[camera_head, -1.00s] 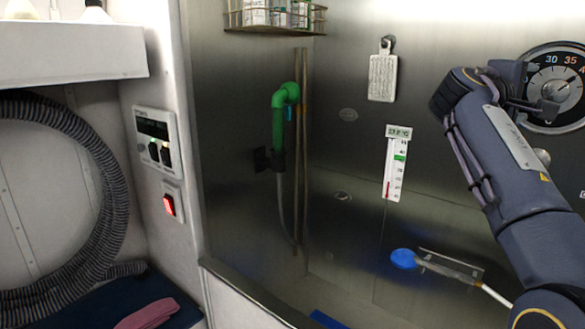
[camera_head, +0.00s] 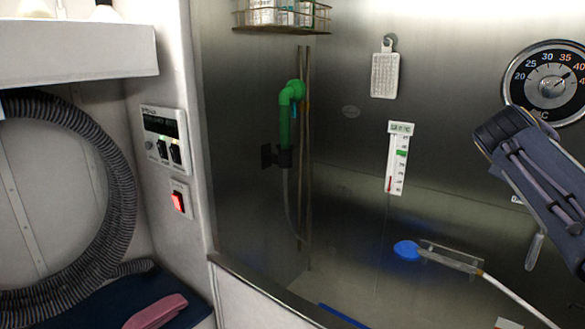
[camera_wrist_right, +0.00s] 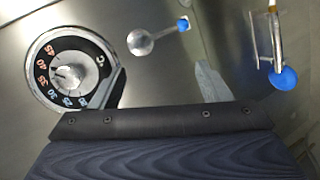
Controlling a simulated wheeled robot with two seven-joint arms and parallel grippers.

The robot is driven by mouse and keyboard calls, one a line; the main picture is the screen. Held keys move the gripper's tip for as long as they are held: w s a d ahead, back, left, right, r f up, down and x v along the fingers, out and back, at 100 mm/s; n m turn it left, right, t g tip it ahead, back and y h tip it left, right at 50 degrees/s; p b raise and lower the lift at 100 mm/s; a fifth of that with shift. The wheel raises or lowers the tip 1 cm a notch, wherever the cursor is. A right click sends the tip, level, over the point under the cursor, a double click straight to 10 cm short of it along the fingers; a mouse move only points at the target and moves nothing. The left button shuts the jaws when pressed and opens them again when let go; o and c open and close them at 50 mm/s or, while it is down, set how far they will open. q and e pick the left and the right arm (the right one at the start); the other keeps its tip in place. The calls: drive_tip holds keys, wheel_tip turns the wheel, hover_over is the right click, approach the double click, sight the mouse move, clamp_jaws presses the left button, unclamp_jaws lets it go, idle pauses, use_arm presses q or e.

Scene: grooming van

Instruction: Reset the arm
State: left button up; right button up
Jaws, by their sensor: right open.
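My right arm (camera_head: 540,165) comes in from the right edge in the head view, in front of the steel wall below the round temperature dial (camera_head: 548,82). Its gripper end points away there, so the fingers are hidden behind the wrist. In the right wrist view my right gripper (camera_wrist_right: 163,85) is open and nothing shows between its fingers. The dial also shows in that view (camera_wrist_right: 66,73), at the left, partly behind one finger. A metal lever with a blue tip (camera_wrist_right: 142,42) shows at top centre. My left gripper is not in view.
A thermometer (camera_head: 398,160) and a pale hanging tag (camera_head: 385,72) are on the steel wall. A green nozzle (camera_head: 286,125) hangs left of them. A blue-headed tool (camera_head: 406,250) sits on a wall holder. A switch panel (camera_head: 163,140) and a ribbed hose (camera_head: 125,190) are at left.

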drive_tip(key=s+a+f+m+y, duration=0.1)
drive_tip(key=s+a+f+y, duration=0.3)
drive_tip(key=s+f, duration=0.3)
drive_tip(key=s+a+f+m+y, duration=0.1)
drive_tip(key=s+a+f+y, duration=0.25)
drive_tip(key=f, duration=0.65)
drive_tip(key=s+a+f+m+g+y, duration=0.1)
drive_tip(key=s+a+f+m+y, duration=0.1)
drive_tip(key=s+a+f, duration=0.5)
drive_tip(key=s+a+f+m+g+y, duration=0.1)
drive_tip(key=s+a+f+m+y, duration=0.1)
drive_tip(key=s+a+f+y, duration=0.3)
drive_tip(key=s+a+f, duration=0.3)
drive_tip(key=s+a, duration=0.4)
drive_tip(key=shift+s+a, duration=0.2)
drive_tip(key=shift+a, duration=0.05)
